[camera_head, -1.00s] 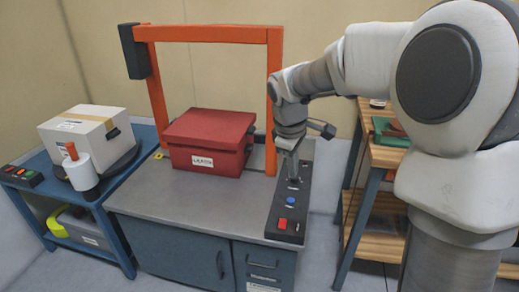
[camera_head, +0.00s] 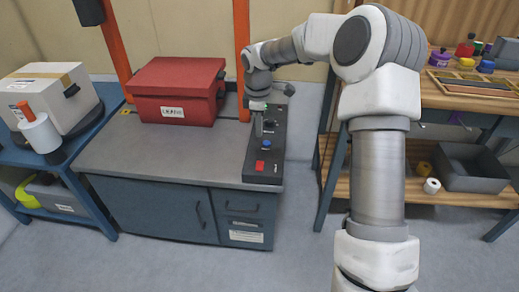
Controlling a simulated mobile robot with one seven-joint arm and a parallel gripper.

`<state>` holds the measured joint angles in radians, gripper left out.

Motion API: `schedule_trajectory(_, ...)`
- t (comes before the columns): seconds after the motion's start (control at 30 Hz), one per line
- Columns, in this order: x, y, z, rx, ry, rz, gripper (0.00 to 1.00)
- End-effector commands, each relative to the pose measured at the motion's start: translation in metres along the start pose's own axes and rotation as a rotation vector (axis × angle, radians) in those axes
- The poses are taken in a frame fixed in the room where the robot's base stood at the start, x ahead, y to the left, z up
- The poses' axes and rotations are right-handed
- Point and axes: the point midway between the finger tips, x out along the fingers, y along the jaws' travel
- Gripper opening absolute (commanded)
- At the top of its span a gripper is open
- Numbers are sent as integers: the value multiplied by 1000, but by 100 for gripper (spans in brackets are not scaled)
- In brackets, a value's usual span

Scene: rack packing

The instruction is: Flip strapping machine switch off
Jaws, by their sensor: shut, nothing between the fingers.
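The strapping machine is a grey-topped bench (camera_head: 190,165) with an orange upright frame (camera_head: 242,60). Its black control panel (camera_head: 264,170) lies along the right edge of the top, with a red button (camera_head: 260,166) at the near end and a blue button (camera_head: 265,145) behind it. My gripper (camera_head: 258,134) is shut and empty, pointing down over the panel just behind the blue button. It covers the part of the panel there, so I cannot make out the switch or whether the fingers touch it.
A red lidded box (camera_head: 178,92) sits on the bench under the frame. At left, a blue table (camera_head: 75,135) holds a white box (camera_head: 50,92) and a film roll (camera_head: 38,130). At right is a wooden workbench (camera_head: 455,98) with jars and a grey bin (camera_head: 470,168).

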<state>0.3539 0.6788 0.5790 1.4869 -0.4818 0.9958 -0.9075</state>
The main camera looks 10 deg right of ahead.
Motion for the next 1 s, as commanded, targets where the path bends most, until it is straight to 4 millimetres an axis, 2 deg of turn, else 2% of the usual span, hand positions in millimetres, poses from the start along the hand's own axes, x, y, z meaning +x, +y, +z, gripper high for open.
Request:
schedule_trajectory(0.6, 118, -2, 0, 0, 0, -3, 0)
schedule_trajectory(0.8, 135, -1, 0, 0, 0, -1, 0)
schedule_trajectory(1.0, 137, -1, 0, 0, 0, 0, 0)
